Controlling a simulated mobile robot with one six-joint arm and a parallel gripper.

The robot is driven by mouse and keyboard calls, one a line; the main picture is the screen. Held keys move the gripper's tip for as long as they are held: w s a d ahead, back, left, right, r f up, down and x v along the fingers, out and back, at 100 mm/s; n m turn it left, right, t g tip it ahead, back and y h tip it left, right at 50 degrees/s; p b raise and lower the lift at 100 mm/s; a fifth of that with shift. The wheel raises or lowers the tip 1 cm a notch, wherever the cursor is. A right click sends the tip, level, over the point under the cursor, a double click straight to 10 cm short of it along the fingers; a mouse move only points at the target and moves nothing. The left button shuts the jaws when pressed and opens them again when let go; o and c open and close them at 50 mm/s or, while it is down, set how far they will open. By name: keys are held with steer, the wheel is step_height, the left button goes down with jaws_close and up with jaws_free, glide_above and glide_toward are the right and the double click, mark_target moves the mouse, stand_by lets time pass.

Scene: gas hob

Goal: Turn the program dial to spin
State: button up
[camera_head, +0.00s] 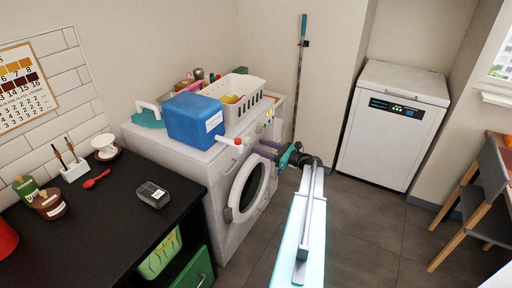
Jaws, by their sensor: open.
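The white washing machine (222,212) stands left of centre, with its round door (236,212) on the front. I cannot make out the program dial; the upper front panel is small in view and partly blocked by my gripper and a white spout. My gripper (260,149) is open, with its purple fingers pointing left at the upper front of the machine, above the door. Nothing shows between the fingers. I cannot tell whether they touch the panel. The dial's markings, including spin, are not readable.
A blue container (194,120) with a red-tipped white spout (229,141) sits on the machine, beside a white basket (240,103). A black counter (112,205) is at left. A white chest-like appliance (390,130) stands at back right. Grey floor (350,235) is open between.

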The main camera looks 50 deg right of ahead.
steer(key=b+v, duration=0.1)
steer(key=v, duration=0.8)
steer(key=shift+s, duration=0.3)
steer(key=shift+s+f, duration=0.1)
steer(key=shift+s, duration=0.05)
